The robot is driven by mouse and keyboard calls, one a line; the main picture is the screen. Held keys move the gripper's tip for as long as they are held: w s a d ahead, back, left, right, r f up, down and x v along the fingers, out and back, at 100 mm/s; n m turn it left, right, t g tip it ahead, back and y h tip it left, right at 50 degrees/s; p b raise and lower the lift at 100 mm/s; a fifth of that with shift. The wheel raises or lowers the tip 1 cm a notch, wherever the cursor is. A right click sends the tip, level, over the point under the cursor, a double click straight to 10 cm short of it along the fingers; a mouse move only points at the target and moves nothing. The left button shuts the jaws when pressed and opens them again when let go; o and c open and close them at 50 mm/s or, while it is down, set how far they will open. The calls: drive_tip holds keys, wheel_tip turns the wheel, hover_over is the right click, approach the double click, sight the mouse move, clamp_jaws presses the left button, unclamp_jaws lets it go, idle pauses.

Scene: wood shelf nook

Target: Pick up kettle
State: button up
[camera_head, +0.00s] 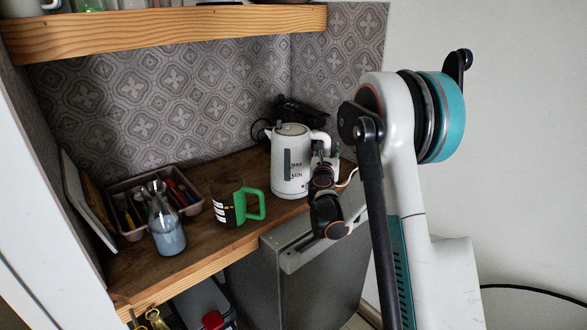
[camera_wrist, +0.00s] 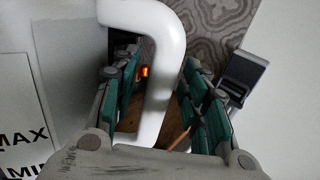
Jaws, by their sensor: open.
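The white kettle (camera_head: 290,165) stands upright on the wooden counter, towards its right end, with MAX and MIN marks on its side. Its handle is on the right, partly hidden by my gripper (camera_head: 324,155) and wrist. In the wrist view the kettle's body (camera_wrist: 62,75) fills the left side. Its white handle (camera_wrist: 168,60) runs down between the two green-padded fingers of my gripper (camera_wrist: 160,72). The fingers are open, one on each side of the handle, with visible gaps.
A green-handled mug (camera_head: 238,203) stands left of the kettle. Further left are a glass bottle (camera_head: 166,232) with blue contents and a cutlery tray (camera_head: 199,208). A dark object (camera_head: 300,112) sits behind the kettle. A wooden shelf (camera_head: 170,32) hangs above.

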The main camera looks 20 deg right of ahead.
clamp_jaws()
